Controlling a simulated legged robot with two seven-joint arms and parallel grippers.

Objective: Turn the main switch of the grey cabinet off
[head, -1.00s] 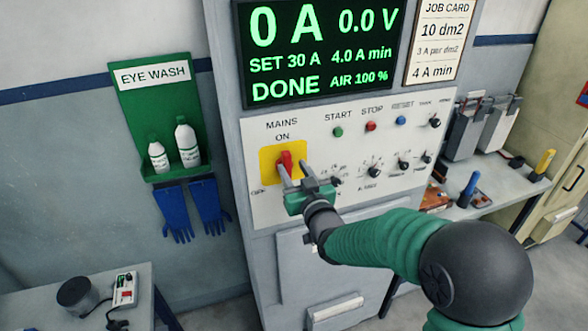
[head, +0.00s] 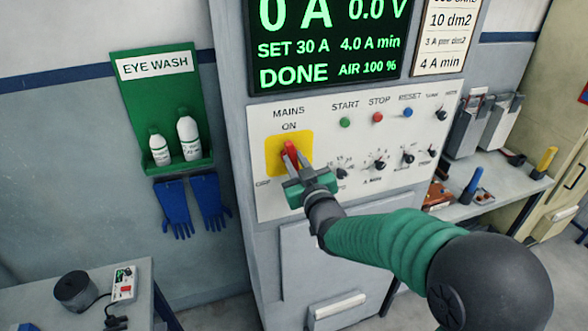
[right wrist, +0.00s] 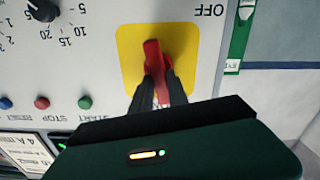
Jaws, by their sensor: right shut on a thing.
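The main switch is a red handle (head: 290,149) on a yellow plate (head: 274,142), on the white panel of the grey cabinet (head: 279,237). The word ON stands above the plate, and the handle points upward, slightly tilted. In the right wrist view the red handle (right wrist: 153,57) and yellow plate (right wrist: 127,40) show close up, with the word OFF beside the plate. My right gripper (head: 295,162) is shut on the red handle; its dark fingers (right wrist: 158,88) lie on both sides of it. My left gripper is not in view.
START, STOP and RESET buttons (head: 377,117) and several black knobs (head: 380,163) sit right of the switch. A green display (head: 325,45) is above. The green eye wash shelf (head: 160,90) hangs on the left wall. A bench (head: 478,209) stands at the right.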

